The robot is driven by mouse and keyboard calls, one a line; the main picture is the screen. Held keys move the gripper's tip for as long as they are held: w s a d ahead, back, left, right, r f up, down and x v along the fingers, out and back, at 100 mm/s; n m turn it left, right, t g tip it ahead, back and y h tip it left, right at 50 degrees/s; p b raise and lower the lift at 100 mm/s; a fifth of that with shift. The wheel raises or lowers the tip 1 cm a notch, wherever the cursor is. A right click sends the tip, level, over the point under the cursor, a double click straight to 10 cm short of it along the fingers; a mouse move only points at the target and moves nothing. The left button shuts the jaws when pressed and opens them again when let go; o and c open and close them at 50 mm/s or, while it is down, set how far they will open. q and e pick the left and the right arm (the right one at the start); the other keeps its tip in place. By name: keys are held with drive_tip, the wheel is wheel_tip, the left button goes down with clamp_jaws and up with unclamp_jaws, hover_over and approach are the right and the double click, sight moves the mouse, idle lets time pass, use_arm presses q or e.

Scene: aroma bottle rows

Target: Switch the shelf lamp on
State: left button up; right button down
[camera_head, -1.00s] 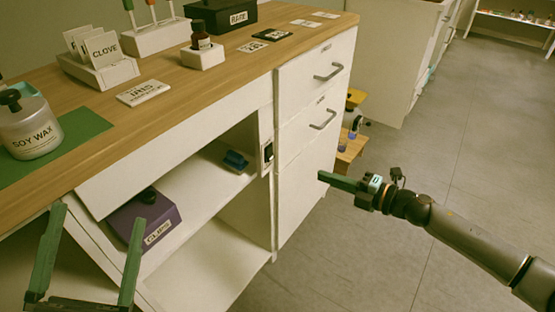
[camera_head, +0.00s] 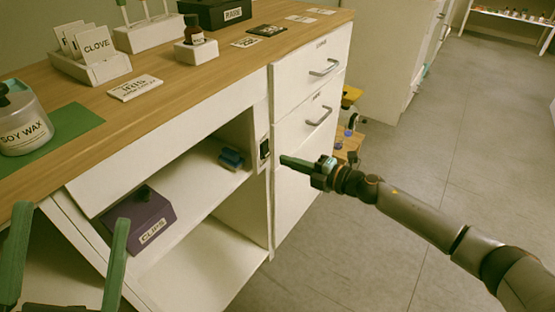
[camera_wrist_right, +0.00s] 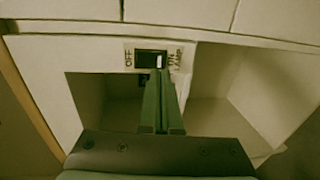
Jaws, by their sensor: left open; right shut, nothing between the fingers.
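The lamp switch (camera_head: 265,149) is a small black rocker on the narrow white post beside the open shelf. In the right wrist view the switch (camera_wrist_right: 152,59) has an OFF label at its left and lettering at its right, partly hidden by the fingers. A pale mark shows on the rocker's right part. My right gripper (camera_head: 283,160) is shut and empty, its tips close to the switch. In the wrist view its fingertips (camera_wrist_right: 160,75) overlap the switch's lower right; I cannot tell if they touch. My left gripper (camera_head: 70,213) is open and empty at the lower left.
The open shelf holds a purple CLIPS box (camera_head: 140,218) and a blue object (camera_head: 231,158). White drawers (camera_head: 312,95) with metal handles stand right of the post. The wooden countertop (camera_head: 180,88) carries jars, cards and racks. The floor (camera_head: 400,165) at the right is free.

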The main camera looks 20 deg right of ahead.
sight(268, 155)
use_arm(q)
drive_tip(key=shift+w+f+b, duration=0.2)
drive_tip(key=shift+f+b, duration=0.2)
drive_tip(key=shift+f, duration=0.3)
use_arm(e)
drive_tip(key=shift+x, duration=2)
use_arm(q)
drive_tip(key=shift+f, duration=0.15)
drive_tip(key=shift+d+f+n+b, duration=0.15)
drive_tip(key=shift+f+n+b, duration=0.15)
drive_tip(key=shift+f+b, duration=0.5)
use_arm(e)
drive_tip(key=shift+w+a, duration=0.1)
drive_tip(key=shift+a, duration=0.05)
drive_tip(key=shift+f, duration=0.1)
